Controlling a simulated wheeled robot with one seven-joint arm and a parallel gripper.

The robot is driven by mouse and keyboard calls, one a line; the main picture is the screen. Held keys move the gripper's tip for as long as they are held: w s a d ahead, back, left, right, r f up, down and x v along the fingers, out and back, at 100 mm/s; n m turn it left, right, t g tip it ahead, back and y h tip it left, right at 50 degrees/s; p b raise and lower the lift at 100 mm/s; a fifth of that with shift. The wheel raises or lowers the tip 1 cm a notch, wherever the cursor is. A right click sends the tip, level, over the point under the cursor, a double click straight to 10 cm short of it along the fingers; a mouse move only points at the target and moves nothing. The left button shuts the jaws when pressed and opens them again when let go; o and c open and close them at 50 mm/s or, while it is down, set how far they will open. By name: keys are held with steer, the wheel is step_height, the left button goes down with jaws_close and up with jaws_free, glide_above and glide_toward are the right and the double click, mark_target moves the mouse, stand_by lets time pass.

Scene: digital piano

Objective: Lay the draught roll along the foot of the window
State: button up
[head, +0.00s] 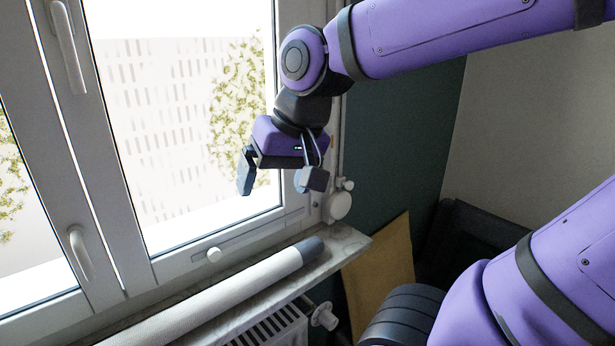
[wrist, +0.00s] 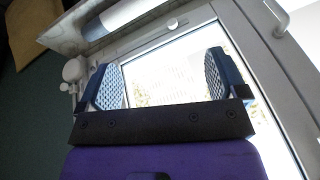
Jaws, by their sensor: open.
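The draught roll (head: 225,298) is a long pale cylinder with a grey end cap. It lies on the window sill (head: 343,247), running along the foot of the window (head: 185,120). Its near-left end runs out of the head view. In the wrist view part of the roll (wrist: 128,14) shows at the top, with its grey cap toward the left. My gripper (head: 279,180) is open and empty, raised above the sill in front of the window pane and apart from the roll. Its two fingers also show wide apart in the wrist view (wrist: 165,85).
A radiator (head: 270,330) with a valve (head: 323,316) sits below the sill. A brown board (head: 380,262) leans at the right beside a dark box-like object (head: 470,240).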

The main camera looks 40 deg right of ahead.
steer(key=s+n, duration=0.1)
steer(key=s+d+n+h, duration=0.1)
steer(key=s, duration=0.1)
steer(key=s+d+r+t, duration=0.1)
steer(key=shift+s+r+n+h, duration=0.1)
steer(key=shift+s+n+h, duration=0.2)
steer(key=shift+s+n, duration=0.1)
stand_by(1.0)
jaws_close()
steer(key=shift+w, duration=0.1)
stand_by(1.5)
